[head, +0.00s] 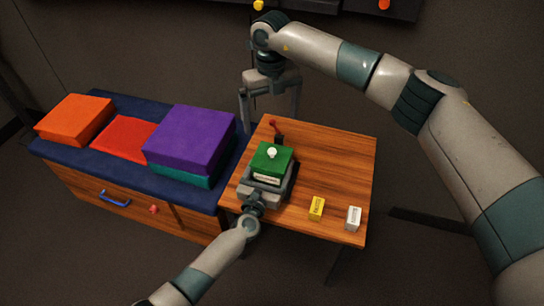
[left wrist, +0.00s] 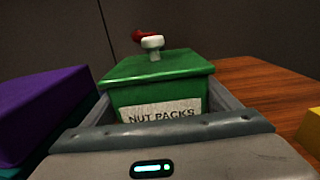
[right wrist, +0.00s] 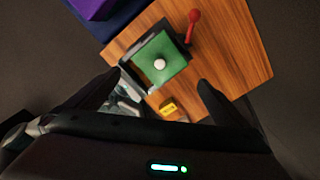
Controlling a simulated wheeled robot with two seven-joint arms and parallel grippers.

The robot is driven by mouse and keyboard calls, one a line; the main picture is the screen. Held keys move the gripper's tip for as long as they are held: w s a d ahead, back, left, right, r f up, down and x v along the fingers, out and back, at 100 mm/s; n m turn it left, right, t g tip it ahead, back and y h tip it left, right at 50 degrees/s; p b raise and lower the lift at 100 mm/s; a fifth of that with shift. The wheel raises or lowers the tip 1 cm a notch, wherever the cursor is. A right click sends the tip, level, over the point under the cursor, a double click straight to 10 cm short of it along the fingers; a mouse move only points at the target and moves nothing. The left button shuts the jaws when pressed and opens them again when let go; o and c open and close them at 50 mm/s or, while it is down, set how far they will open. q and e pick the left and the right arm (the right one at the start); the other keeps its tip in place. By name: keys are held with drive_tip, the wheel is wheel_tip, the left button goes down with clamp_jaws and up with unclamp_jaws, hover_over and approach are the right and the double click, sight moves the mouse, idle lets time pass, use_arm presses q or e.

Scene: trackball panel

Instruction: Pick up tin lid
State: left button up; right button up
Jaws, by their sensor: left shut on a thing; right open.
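A green tin labelled "NUT PACKS" stands upright on the small wooden table. Its green lid (head: 272,157) has a white knob (head: 272,152) on top, and the lid sits on the tin; it also shows in the left wrist view (left wrist: 150,66). My left gripper (head: 268,180) is shut on the tin body (left wrist: 160,108), with a finger along each side. My right gripper (head: 270,115) is open and empty, above and behind the table's far left corner. In the right wrist view the lid (right wrist: 165,72) lies beyond my open fingers, apart from them.
A red-knobbed lever (head: 273,124) stands behind the tin. A yellow box (head: 317,208) and a white box (head: 354,218) are near the table's front right. The bench (head: 120,100) at left bears orange, red, purple and teal blocks. The table's right back (head: 335,150) is clear.

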drive_tip(key=m, duration=0.4)
drive_tip(key=f+m, duration=0.1)
drive_tip(key=m, duration=0.3)
drive_tip(key=shift+w+f+m, duration=0.1)
drive_tip(key=shift+w+m, duration=0.05)
drive_tip(key=shift+m, duration=0.15)
drive_tip(key=shift+a, duration=0.1)
hover_over(272, 150)
drive_tip(key=shift+w+a+f, duration=0.1)
drive_tip(key=shift+w+f, duration=0.05)
drive_tip(key=shift+f, duration=1.55)
drive_tip(key=shift+w+a+f, duration=0.1)
drive_tip(key=shift+f, duration=1.6)
drive_tip(key=shift+s+d+f, duration=0.1)
drive_tip(key=shift+s+f, duration=0.05)
drive_tip(key=shift+f, duration=1.15)
drive_tip(key=shift+s+d+f, duration=0.1)
drive_tip(key=shift+f, duration=1.2)
